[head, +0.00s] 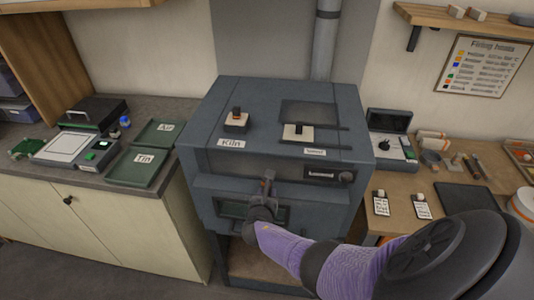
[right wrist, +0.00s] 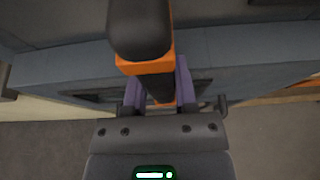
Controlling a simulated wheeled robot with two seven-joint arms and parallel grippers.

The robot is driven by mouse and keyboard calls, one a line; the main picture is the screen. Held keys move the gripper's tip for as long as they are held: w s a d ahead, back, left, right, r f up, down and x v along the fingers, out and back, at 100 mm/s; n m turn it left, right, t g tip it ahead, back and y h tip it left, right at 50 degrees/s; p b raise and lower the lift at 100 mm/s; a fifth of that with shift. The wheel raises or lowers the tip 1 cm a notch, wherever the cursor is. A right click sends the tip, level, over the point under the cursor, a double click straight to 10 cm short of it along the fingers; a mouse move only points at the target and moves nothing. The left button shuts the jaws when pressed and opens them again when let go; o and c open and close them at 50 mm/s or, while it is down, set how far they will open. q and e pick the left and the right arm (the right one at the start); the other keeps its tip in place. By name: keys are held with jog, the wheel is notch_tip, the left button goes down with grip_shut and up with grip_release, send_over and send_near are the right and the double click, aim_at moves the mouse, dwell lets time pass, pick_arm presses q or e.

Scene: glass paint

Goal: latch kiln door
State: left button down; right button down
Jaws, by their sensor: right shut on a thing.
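The grey-blue kiln (head: 205,190) stands in the middle of the head view, with a "Kiln" label on its sloped top. Its door (head: 300,192) is on the front and has a dark window (head: 232,209). The door looks shut or nearly so; I cannot tell whether it is latched. A latch handle (head: 268,177) sticks up at the door's top middle. In the right wrist view it is a black handle with an orange collar (right wrist: 143,63). My right gripper (right wrist: 160,95) is shut on it, purple fingers on both sides. My left gripper is out of view.
A rocker switch (head: 236,119) and a second switch (head: 298,132) sit on the kiln top. Green trays (head: 137,168) lie on the left counter. The right bench (head: 385,228) holds cards and small tools.

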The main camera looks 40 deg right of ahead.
jog(key=shift+s+f, duration=0.1)
dwell(0.3)
jog(key=shift+c, duration=2)
grip_release()
jog(key=p+v, duration=0.5)
jog(key=v, duration=0.5)
